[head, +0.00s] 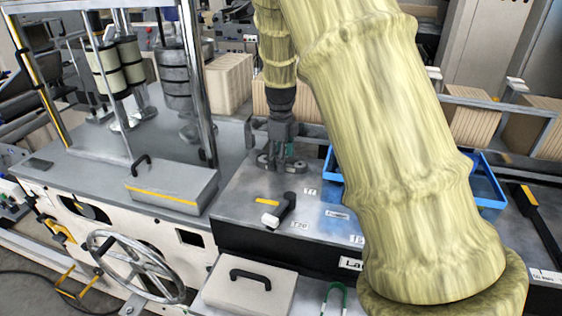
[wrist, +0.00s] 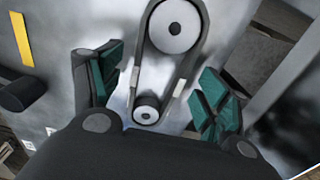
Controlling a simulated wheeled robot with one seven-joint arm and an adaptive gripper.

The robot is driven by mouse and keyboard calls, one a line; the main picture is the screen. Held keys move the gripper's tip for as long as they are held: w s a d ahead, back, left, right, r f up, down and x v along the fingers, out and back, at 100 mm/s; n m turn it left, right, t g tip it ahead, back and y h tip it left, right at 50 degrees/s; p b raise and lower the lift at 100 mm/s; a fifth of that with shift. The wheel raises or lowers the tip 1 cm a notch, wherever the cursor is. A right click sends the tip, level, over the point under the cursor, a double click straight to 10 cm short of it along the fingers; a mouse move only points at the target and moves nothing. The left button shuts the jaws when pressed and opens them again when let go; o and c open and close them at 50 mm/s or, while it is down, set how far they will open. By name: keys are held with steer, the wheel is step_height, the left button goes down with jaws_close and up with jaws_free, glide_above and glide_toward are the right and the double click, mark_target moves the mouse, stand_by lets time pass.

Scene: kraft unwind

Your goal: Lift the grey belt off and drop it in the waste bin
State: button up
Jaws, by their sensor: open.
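The grey belt (wrist: 189,68) loops around a large pale pulley (wrist: 174,28) and a small pulley (wrist: 146,115) in the wrist view. My gripper (wrist: 160,88) is open, with one teal-padded finger on each side of the belt's two runs. Both fingers look apart from the belt. In the head view my gripper (head: 281,163) hangs low over the far part of the grey metal worktop; the belt is not clearly visible there. A blue open container (head: 488,183) stands to the right, mostly hidden behind my arm; I cannot tell if it is the waste bin.
A black handle with a white end (head: 279,212) lies on the worktop in front of my gripper. A lidded grey box (head: 170,187) with a black handle stands left, beside metal posts.

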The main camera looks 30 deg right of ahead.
steer(key=shift+c, duration=0.2)
steer(key=c, duration=1.1)
